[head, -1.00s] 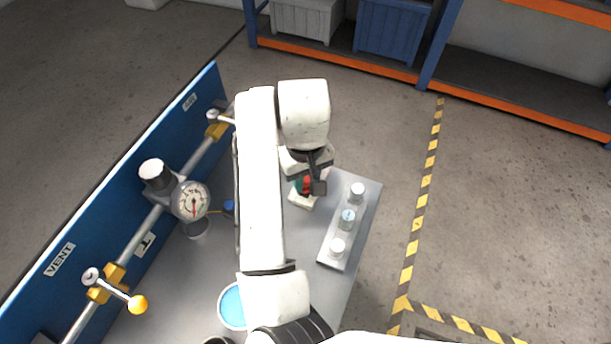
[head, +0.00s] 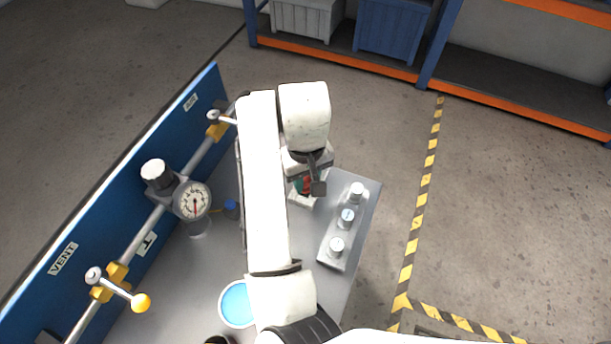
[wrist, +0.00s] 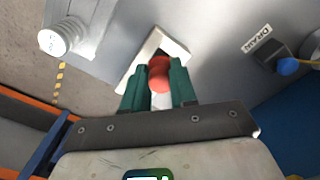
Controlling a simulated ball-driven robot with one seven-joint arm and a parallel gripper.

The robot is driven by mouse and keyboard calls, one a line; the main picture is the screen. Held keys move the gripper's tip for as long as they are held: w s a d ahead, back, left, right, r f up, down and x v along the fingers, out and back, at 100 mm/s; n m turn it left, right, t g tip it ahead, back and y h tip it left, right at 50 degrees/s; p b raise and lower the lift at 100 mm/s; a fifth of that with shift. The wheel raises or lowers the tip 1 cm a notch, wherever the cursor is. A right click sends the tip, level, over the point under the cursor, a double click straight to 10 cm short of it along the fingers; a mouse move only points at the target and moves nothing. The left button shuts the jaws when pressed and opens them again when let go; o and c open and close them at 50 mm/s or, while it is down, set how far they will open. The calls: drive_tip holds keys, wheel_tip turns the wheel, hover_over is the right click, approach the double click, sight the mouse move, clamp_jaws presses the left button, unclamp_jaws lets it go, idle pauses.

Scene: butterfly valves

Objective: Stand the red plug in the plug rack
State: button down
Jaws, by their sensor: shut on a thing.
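The red plug (wrist: 159,72) sits between the green fingers of my gripper (wrist: 159,88), which is shut on it. In the head view the red plug (head: 304,184) shows only as a small patch, partly hidden by my gripper (head: 303,187). A white block (wrist: 143,58) with a dark recess lies below the plug on the bench; it also shows in the head view (head: 304,203). It may be the plug rack, but I cannot tell for sure. I cannot tell whether the plug touches it.
A grey block (head: 327,254) with three white capped pieces stands at the bench's right edge, close to my gripper. A gauge (head: 192,202), a blue-capped item (head: 232,209) and a blue-topped round dish (head: 238,304) are left of my arm. A blue panel (head: 110,190) bounds the bench.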

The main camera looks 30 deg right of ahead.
drive_tip(key=shift+f, duration=0.95)
idle(1.6)
drive_tip(key=shift+c, duration=1.7)
unclamp_jaws()
drive_tip(key=shift+r+p, duration=3.35)
drive_tip(key=shift+r, duration=0.5)
drive_tip(key=shift+f, duration=0.1)
